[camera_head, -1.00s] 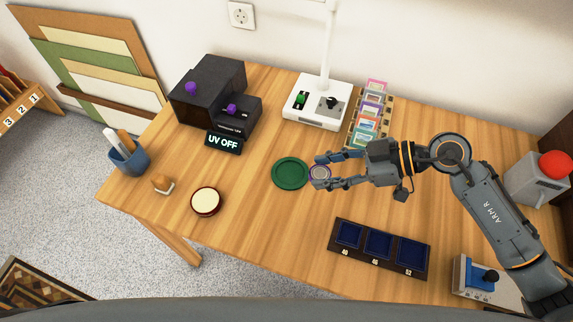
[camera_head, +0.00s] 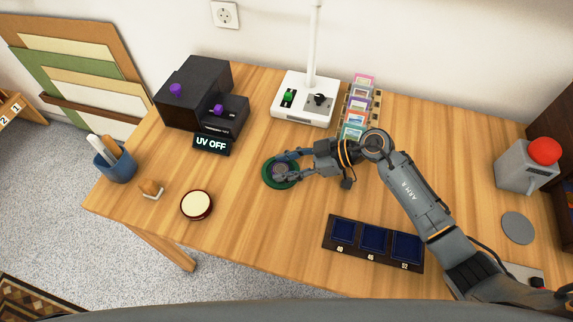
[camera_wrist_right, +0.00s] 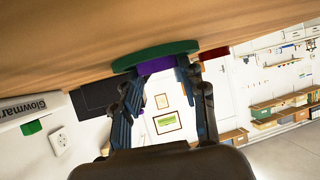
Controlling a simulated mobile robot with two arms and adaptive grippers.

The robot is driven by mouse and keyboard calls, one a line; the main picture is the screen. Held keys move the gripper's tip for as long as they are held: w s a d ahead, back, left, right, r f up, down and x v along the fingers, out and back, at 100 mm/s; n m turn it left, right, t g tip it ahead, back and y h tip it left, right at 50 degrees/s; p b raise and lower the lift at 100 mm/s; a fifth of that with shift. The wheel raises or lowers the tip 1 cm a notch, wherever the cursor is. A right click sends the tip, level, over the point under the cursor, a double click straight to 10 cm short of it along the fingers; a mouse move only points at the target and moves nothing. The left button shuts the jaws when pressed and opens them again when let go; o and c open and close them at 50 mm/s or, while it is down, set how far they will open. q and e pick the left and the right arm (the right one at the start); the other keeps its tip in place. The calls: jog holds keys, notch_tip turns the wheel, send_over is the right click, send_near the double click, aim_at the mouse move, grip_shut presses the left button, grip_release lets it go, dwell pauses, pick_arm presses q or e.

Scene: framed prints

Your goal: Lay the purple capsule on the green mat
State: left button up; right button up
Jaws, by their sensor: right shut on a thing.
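The purple capsule (camera_head: 279,170) is a small round disc between the fingertips of my right gripper (camera_head: 281,168). That gripper is shut on it, over the round green mat (camera_head: 269,181). In the right wrist view the picture is upside down: the purple capsule (camera_wrist_right: 157,66) shows between the fingers, right against the green mat (camera_wrist_right: 153,52). I cannot tell for sure whether it touches the mat or hovers just above it. The fingers hide part of the capsule and mat. My left gripper is not in view.
A dark tray with blue compartments (camera_head: 373,243) lies at the front right. A white lamp base (camera_head: 303,97), black UV box (camera_head: 193,92) and card rack (camera_head: 357,108) stand behind. The wood around the mat is clear.

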jog(key=shift+f, duration=0.15)
jog(key=shift+s+f, duration=0.35)
jog(key=shift+f, duration=0.2)
jog(key=o, duration=1.1)
jog(key=shift+o, duration=0.2)
jog(key=shift+f, duration=0.1)
jog(key=shift+r, duration=0.2)
jog(key=v, duration=0.8)
jog(key=r+v, duration=0.1)
jog(key=v, duration=0.3)
jog(key=shift+w+r, duration=0.2)
jog(key=shift+w, duration=0.1)
